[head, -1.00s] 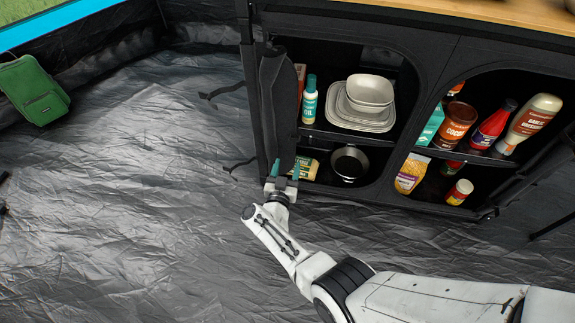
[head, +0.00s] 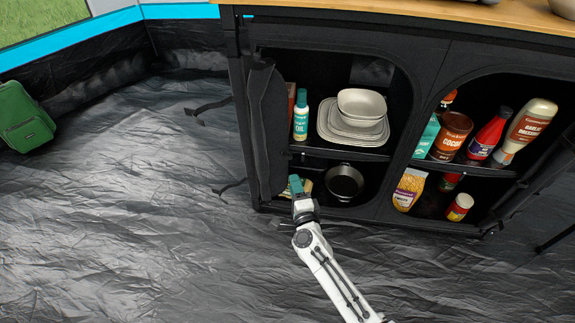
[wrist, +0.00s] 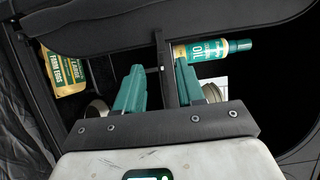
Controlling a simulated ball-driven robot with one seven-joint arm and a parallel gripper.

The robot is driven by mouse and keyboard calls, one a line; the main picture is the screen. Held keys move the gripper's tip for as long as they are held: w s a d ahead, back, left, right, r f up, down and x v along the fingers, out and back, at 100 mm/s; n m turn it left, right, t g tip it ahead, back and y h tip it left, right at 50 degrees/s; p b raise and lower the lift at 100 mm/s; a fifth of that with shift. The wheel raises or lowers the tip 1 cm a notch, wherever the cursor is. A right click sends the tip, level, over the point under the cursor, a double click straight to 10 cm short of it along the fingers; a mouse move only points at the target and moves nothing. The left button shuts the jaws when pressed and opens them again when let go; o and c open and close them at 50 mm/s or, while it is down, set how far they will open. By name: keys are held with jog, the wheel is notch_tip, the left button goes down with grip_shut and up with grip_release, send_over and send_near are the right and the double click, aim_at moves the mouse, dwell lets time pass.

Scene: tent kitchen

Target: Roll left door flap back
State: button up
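The left door flap (head: 264,128) is a black fabric panel hanging, partly curled, along the left side of the left cabinet opening. In the wrist view the flap (wrist: 190,28) is a black panel across the top. My gripper (head: 295,184) is at the opening's lower left, just right of the flap's lower end. In the wrist view its two green fingers (wrist: 160,88) are apart, with the dark shelf edge (wrist: 164,65) showing between them. No flap fabric shows between the fingers. Whether a finger touches the flap cannot be told.
Inside are an oil bottle (head: 301,119), stacked dishes (head: 361,104), a pan (head: 345,181) and a yellow egg carton (wrist: 61,70). The right compartment holds jars and bottles. Loose straps (head: 195,112) stick out at the cabinet's left. Open floor (head: 130,210) lies left and in front.

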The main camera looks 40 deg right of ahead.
aim_at(286, 159)
jog(key=b+x, duration=0.3)
jog(key=x, duration=0.7)
jog(key=shift+w, duration=0.1)
grip_shut()
dwell(0.4)
